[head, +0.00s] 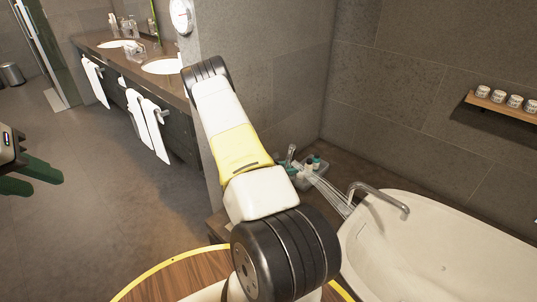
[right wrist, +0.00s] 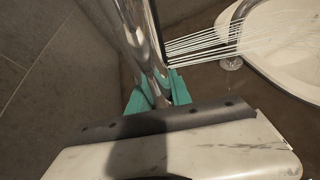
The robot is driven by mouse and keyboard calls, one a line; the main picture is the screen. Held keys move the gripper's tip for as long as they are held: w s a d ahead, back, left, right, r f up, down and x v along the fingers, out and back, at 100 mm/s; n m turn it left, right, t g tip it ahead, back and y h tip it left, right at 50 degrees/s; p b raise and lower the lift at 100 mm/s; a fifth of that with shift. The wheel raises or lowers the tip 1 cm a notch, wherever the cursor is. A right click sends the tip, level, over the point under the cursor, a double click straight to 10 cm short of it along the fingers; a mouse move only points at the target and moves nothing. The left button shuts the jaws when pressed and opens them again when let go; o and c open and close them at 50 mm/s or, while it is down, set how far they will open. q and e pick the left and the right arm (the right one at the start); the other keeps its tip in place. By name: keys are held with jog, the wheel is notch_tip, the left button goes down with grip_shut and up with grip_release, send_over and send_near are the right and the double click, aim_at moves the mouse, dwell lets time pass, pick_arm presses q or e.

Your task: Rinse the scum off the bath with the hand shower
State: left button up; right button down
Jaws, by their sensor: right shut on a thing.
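The chrome hand shower (right wrist: 143,35) stands between the teal fingers of my right gripper (right wrist: 158,90), which is shut on it. White water jets (right wrist: 205,43) run from it toward the bath rim; they also show in the head view (head: 328,193). In the head view my right arm hides most of that gripper. The white bath (head: 425,245) is at the right. A few small marks show inside it, but I cannot tell whether they are scum. My left gripper (head: 35,181) is at the left edge, its dark green fingers apart and empty, far from the bath.
A chrome bath spout (head: 380,195) arches over the bath's left end. A small tray with bottles (head: 314,163) stands on the ledge behind. A shelf with cups (head: 497,101) is on the right wall. The vanity (head: 128,85) with towels stands back left; floor before it is clear.

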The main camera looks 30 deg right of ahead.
jog(key=shift+w+f, duration=0.15)
jog(key=shift+w, duration=0.2)
jog(key=shift+w+a+f+g+h, duration=0.1)
jog(key=shift+w+a+f+g, duration=0.2)
jog(key=shift+w, duration=0.35)
jog(key=shift+w+a+f+g+h, duration=0.1)
jog(key=shift+w+a+f+g, duration=0.2)
jog(key=shift+w, duration=0.35)
jog(key=shift+w+a+f+g+h, duration=0.15)
jog(key=shift+w+a+g, duration=0.2)
jog(key=shift+w, duration=0.3)
jog(key=shift+f, duration=0.15)
notch_tip(320, 180, down, 7)
jog(key=shift+r, duration=0.2)
jog(key=shift+f, duration=0.1)
dwell(0.4)
jog(key=c, duration=1.1)
grip_release()
jog(key=shift+a, duration=0.1)
